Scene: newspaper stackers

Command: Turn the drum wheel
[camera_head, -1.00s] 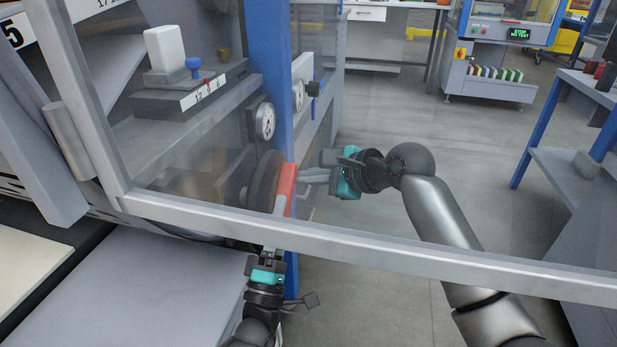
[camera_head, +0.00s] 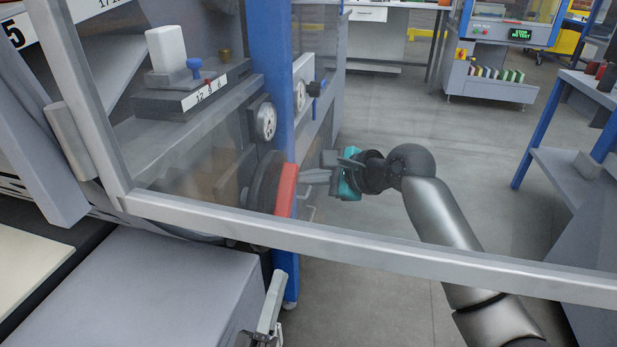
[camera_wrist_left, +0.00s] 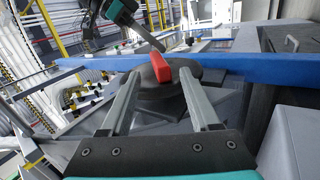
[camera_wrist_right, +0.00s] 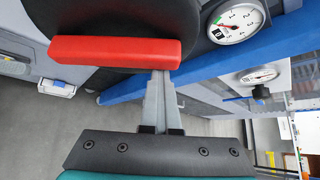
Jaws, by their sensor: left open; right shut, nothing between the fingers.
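The drum wheel (camera_head: 262,188) is a dark disc on the blue post, with a red block (camera_head: 286,190) on its rim. Both show in the left wrist view, wheel (camera_wrist_left: 150,93) and block (camera_wrist_left: 161,67), and in the right wrist view, wheel (camera_wrist_right: 110,15) and block (camera_wrist_right: 115,52). My right gripper (camera_head: 306,176) is shut and empty, its tips at the block's right side; I cannot tell whether they touch. My left gripper (camera_head: 278,282) is open and empty, below the wheel; its fingers (camera_wrist_left: 158,74) point towards the wheel and are apart from it.
A clear panel with a grey frame bar (camera_head: 370,247) crosses in front of the wheel. A grey box-like surface (camera_head: 150,290) lies at lower left.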

